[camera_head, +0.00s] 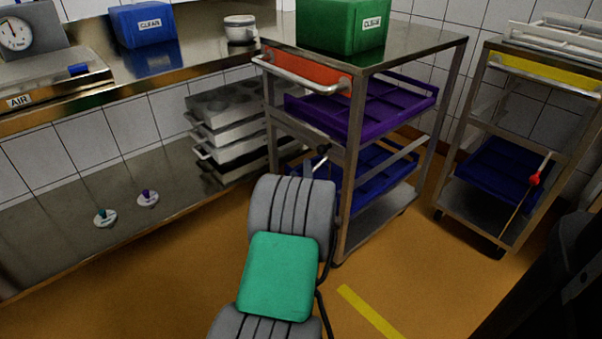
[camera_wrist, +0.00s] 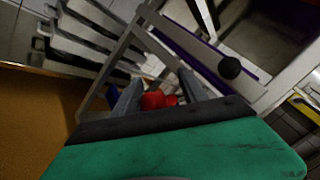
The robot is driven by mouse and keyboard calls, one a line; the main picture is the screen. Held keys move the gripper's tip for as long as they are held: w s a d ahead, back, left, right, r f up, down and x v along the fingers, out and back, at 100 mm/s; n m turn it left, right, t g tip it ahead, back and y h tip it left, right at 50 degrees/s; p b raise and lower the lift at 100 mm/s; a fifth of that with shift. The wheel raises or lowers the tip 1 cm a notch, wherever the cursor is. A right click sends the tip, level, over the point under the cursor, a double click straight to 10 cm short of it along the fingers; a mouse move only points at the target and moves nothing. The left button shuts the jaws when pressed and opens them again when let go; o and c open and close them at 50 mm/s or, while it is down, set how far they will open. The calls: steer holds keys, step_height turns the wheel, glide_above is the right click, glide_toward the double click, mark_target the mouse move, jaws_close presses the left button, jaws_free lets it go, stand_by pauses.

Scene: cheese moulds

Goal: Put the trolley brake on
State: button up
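The near steel trolley (camera_head: 355,157) stands in the middle of the head view, with an orange-red panel (camera_head: 305,68) under its top. A black knob (camera_head: 322,149) shows at its near side; a black knob also shows in the wrist view (camera_wrist: 230,67). My gripper (camera_head: 308,168) is low in front of this trolley. In the wrist view its two grey fingers (camera_wrist: 158,84) stand apart, with a red rounded thing (camera_wrist: 157,100) between them. Whether they touch it is unclear. My arm hides that spot in the head view.
A second trolley (camera_head: 482,98) with a yellow panel stands right, with a red-knobbed lever (camera_head: 535,180). The near trolley carries a green bin (camera_head: 342,25) and purple trays (camera_head: 365,107). Stacked moulds (camera_head: 228,125) lie left. Orange floor is open in front.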

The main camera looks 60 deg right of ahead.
steer(key=shift+a+r, duration=0.1)
steer(key=shift+a, duration=0.05)
steer(key=v, duration=0.7)
steer(key=shift+s+a+b, duration=0.15)
steer(key=shift+a+b, duration=0.05)
steer(key=shift+b, duration=0.2)
